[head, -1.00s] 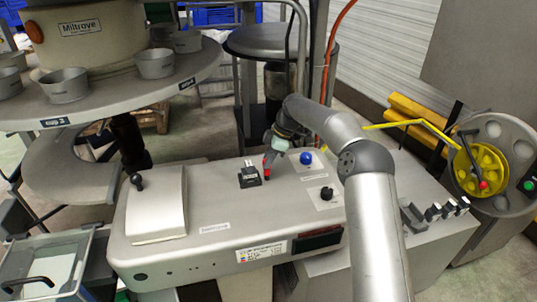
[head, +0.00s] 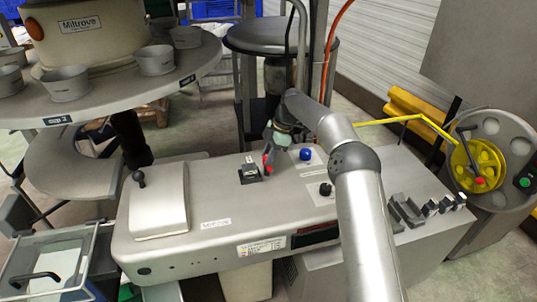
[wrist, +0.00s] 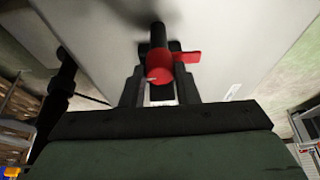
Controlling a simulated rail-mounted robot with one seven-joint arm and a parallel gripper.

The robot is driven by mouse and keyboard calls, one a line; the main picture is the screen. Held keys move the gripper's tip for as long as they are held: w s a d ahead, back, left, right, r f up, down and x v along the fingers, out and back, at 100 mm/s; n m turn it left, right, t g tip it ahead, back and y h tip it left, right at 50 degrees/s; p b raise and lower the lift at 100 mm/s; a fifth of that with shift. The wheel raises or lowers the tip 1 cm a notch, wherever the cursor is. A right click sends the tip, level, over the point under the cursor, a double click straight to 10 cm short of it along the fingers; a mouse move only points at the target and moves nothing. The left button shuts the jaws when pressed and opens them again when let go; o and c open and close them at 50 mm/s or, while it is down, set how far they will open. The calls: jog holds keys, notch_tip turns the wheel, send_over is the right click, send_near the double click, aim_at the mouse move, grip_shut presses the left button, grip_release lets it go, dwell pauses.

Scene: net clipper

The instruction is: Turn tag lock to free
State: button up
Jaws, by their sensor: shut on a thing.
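A red piece with a small side tab, which looks like the tag lock (wrist: 160,66), sits between my two dark fingers in the wrist view. A black post (wrist: 158,34) shows just beyond it. My gripper (wrist: 160,88) is shut on the red piece. In the head view my gripper (head: 268,157) is low over the grey machine top, and red shows at its fingers. The fingers partly hide the red piece there, so its exact turn angle is hard to tell.
A black fixture (head: 249,170) stands just left of my gripper. A blue knob (head: 306,154) and a black knob (head: 326,189) are to the right. A hinged cover (head: 160,200) is at the left of the grey machine top (head: 215,195).

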jog(key=o, duration=1)
jog(key=shift+r, duration=0.1)
jog(key=shift+p+v, duration=0.75)
jog(key=shift+v, duration=5.15)
